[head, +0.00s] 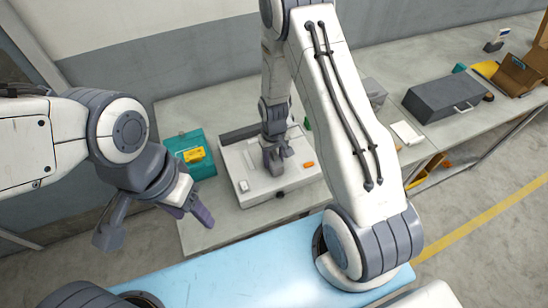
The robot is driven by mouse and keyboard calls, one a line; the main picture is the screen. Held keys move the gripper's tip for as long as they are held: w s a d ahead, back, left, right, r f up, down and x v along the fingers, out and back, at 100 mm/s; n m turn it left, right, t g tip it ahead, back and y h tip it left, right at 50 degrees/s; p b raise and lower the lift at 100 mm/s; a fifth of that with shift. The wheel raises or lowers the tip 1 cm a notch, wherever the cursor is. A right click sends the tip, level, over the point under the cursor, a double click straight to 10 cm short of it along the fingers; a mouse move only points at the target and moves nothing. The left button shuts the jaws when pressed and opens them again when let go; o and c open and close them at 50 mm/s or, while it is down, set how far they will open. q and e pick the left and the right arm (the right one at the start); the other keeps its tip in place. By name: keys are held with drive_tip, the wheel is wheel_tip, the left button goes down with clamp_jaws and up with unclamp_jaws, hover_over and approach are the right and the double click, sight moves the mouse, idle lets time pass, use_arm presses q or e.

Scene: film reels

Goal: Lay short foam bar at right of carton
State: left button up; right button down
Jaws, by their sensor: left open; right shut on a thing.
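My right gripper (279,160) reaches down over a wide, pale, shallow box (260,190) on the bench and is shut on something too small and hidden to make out. I cannot tell whether this pale box is the carton. A small orange block (308,164) lies on its right part, and a small white piece (244,186) at its front left. I cannot tell which piece is the short foam bar. My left gripper (188,211) is open and empty, at the front left of the pale box and apart from it.
A teal tray (203,170) with a yellow item (194,155) stands left of the pale box. A dark grey case (443,97), a white sheet (407,132) and brown cartons (517,76) are on the bench to the right. My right arm hides part of the bench.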

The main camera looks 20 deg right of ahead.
drive_tip(key=shift+f, duration=0.2)
drive_tip(key=shift+c, duration=1.7)
unclamp_jaws()
drive_tip(key=shift+r, duration=0.1)
